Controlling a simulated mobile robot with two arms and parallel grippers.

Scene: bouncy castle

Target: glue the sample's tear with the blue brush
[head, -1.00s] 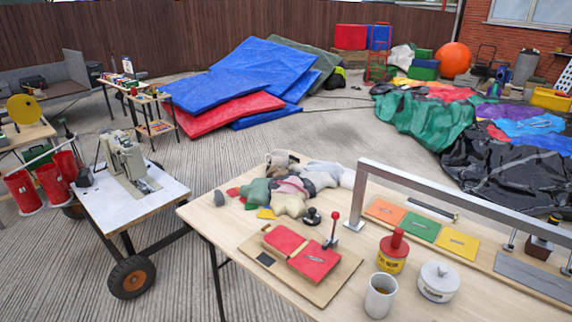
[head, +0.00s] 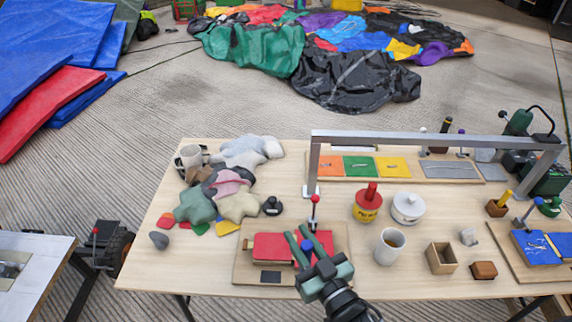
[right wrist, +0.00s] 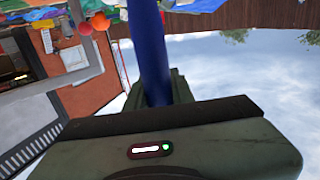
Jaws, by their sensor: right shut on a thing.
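My right gripper (head: 305,240) comes in from the bottom of the head view, over the red sample (head: 272,247) on its wooden board (head: 243,268). It is shut on the blue brush, whose blue handle (right wrist: 148,45) fills the middle of the right wrist view. In the head view only a small blue end shows between the fingers, and I cannot see the bristles. The gripper hides part of the red sample, so its slit cannot be seen. A red-knobbed lever (head: 314,212) stands behind the gripper. My left gripper is not in view.
A grey metal frame (head: 420,139) spans the table's back over orange, green and yellow patches. A white lidded pot (head: 408,208), a mug (head: 389,248) and an open wooden box (head: 441,259) stand right. A blue sample (head: 533,250) lies farther right. Fabric scraps (head: 225,190) lie left.

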